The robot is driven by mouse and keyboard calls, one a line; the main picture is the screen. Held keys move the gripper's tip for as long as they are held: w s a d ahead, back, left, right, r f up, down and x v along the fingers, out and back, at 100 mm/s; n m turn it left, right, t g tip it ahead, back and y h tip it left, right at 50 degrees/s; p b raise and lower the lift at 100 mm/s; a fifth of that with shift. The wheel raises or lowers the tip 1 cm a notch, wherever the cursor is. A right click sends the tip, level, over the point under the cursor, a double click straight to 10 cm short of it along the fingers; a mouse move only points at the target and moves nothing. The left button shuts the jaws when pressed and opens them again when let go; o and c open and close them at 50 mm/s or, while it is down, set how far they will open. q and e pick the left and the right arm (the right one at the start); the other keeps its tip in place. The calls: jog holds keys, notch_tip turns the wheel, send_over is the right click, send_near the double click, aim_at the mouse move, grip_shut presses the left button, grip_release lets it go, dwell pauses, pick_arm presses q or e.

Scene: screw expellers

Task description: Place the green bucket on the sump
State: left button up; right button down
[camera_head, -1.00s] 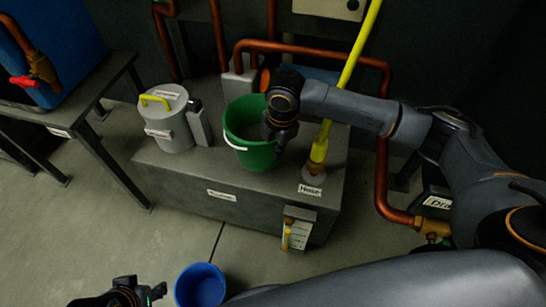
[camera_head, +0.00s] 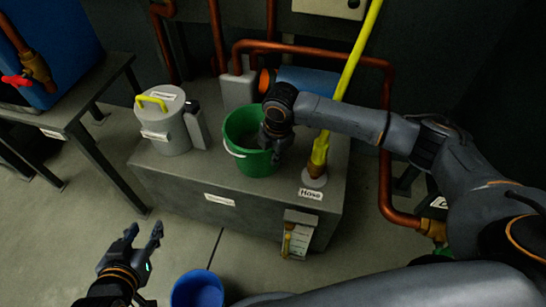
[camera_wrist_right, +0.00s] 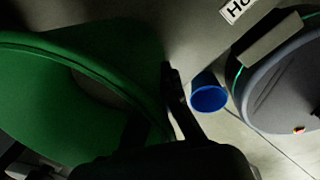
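The green bucket (camera_head: 243,160) stands upright on top of the grey box-shaped sump (camera_head: 180,190), whose front label is too small to read surely. My right gripper (camera_head: 270,150) is at the bucket's right rim. In the right wrist view the bucket (camera_wrist_right: 100,50) fills the left side, and the fingers of my right gripper (camera_wrist_right: 157,125) stand apart with the bucket's wall between them. Whether they touch the wall is unclear. My left gripper (camera_head: 143,240) is open and empty over the floor, in front of the sump.
A grey lidded can (camera_head: 168,135) stands left of the bucket. A yellow hose (camera_head: 345,85) rises on its right, near the "Hose" label (camera_head: 310,194). Copper pipes (camera_head: 310,50) run behind. A blue bucket (camera_head: 197,290) is on the floor in front, also in the wrist view (camera_wrist_right: 208,97).

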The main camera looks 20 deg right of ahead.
jog(key=shift+w+r, duration=0.1)
jog(key=c, duration=2)
grip_release()
jog(key=shift+f, duration=0.2)
jog(key=o, duration=0.5)
